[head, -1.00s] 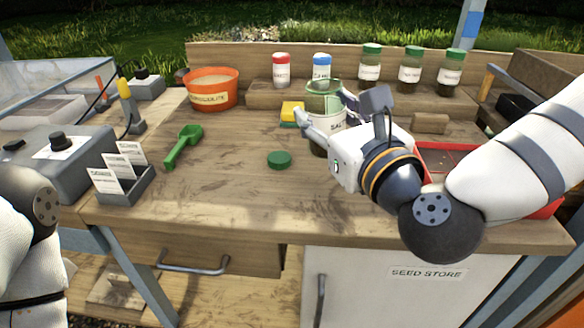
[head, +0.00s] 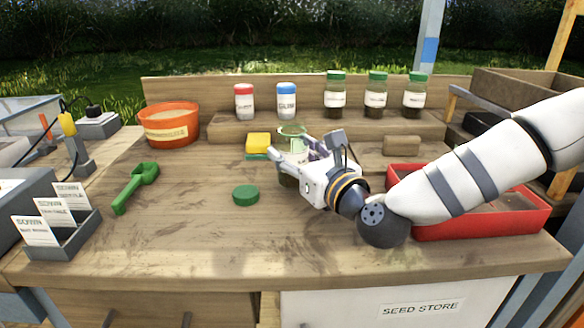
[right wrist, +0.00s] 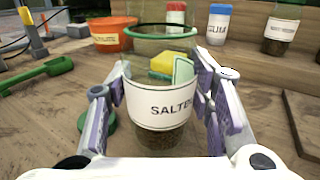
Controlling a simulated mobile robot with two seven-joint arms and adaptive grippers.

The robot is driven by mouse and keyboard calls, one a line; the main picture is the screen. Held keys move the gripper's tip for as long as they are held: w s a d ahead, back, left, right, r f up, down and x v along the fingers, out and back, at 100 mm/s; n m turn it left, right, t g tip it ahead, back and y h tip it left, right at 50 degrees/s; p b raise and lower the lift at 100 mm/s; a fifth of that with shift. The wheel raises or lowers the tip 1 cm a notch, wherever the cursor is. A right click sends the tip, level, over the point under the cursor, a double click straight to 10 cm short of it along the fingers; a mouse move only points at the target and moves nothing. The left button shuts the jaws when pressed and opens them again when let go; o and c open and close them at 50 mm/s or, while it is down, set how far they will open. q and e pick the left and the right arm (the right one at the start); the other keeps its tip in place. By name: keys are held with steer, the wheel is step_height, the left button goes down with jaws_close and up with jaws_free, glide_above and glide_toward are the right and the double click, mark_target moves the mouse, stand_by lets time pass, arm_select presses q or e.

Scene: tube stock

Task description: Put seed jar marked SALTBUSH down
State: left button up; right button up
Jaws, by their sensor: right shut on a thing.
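The SALTBUSH seed jar (head: 291,131) is clear, with a green rim, an open top and dark seed at the bottom. In the right wrist view the jar (right wrist: 160,110) stands upright with its white label, partly readable, facing me. My right gripper (right wrist: 158,92) is shut on the jar, one finger on each side. In the head view my right gripper (head: 294,152) hides much of the jar. The jar is over the middle of the bench (head: 190,225); whether its base touches the wood, I cannot tell. My left gripper is out of view.
A green lid (head: 246,195) lies left of the jar. A yellow-green sponge (head: 258,146) is close behind it. Several lidded jars stand on the rear step (head: 310,121). A red tray (head: 480,222) is at right, a green scoop (head: 137,187) at left. The front middle is clear.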

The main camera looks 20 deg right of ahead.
step_height(320, 180, down, 2)
steer(key=shift+a+f, duration=0.1)
steer(key=shift+f, duration=0.15)
steer(key=shift+s, duration=0.1)
steer(key=shift+f, duration=0.2)
steer(key=o, duration=1.4)
steer(key=shift+r, duration=0.4)
steer(key=v, duration=1.2)
steer(key=shift+f, duration=0.15)
